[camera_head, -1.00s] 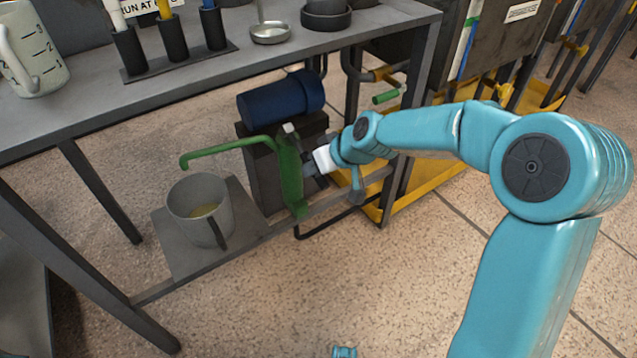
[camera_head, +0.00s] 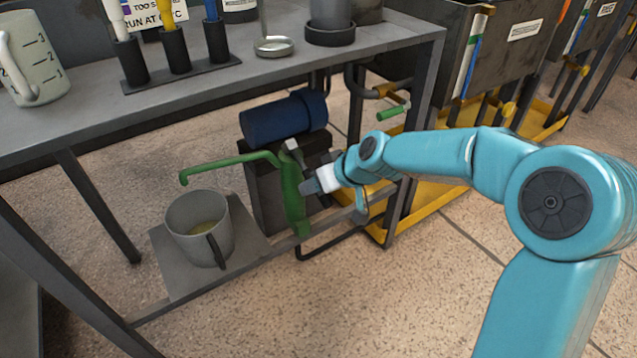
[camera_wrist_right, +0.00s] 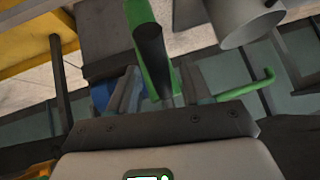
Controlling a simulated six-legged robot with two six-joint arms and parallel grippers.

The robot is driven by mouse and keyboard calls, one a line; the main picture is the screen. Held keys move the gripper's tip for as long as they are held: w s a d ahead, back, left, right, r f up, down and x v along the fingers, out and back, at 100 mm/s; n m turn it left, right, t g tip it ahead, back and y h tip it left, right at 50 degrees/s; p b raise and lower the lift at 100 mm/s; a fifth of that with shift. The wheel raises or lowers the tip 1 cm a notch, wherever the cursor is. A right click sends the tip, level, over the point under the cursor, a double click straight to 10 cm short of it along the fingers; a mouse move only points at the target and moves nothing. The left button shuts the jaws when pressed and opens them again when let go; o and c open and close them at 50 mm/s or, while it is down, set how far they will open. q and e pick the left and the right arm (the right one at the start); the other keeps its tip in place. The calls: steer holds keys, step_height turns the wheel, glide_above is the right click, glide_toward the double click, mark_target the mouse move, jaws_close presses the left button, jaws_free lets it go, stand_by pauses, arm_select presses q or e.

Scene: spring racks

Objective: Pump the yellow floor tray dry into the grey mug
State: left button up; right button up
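The green hand pump (camera_head: 292,195) stands upright on the rack's lower part, its spout ending above the grey mug (camera_head: 183,237). The mug holds a little yellowish liquid. The pump also shows in the right wrist view (camera_wrist_right: 143,12), with the mug (camera_wrist_right: 243,20) at the upper right. My right gripper (camera_head: 306,187) is beside the pump. In the wrist view its fingers (camera_wrist_right: 157,92) stand apart, with a dark bar-like part of the pump between them; firm contact is not visible. The yellow floor tray (camera_head: 415,208) lies right of the rack; its liquid level cannot be told. My left gripper is out of view.
A blue cylinder (camera_head: 284,118) lies on a dark block behind the pump. The bench top (camera_head: 90,112) above holds a marked jug (camera_head: 35,65), a tube stand and a small dish (camera_head: 273,46). A rack leg (camera_head: 405,160) stands near my right forearm. Open floor lies in front.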

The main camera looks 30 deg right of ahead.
arm_select(q)
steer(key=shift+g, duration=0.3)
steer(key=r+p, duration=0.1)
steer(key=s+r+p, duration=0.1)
steer(key=p, duration=0.1)
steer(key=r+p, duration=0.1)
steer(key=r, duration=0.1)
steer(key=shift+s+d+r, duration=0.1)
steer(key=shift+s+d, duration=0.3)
arm_select(e)
steer(key=v, duration=1.6)
steer(key=shift+s, duration=0.15)
steer(key=shift+r, duration=0.1)
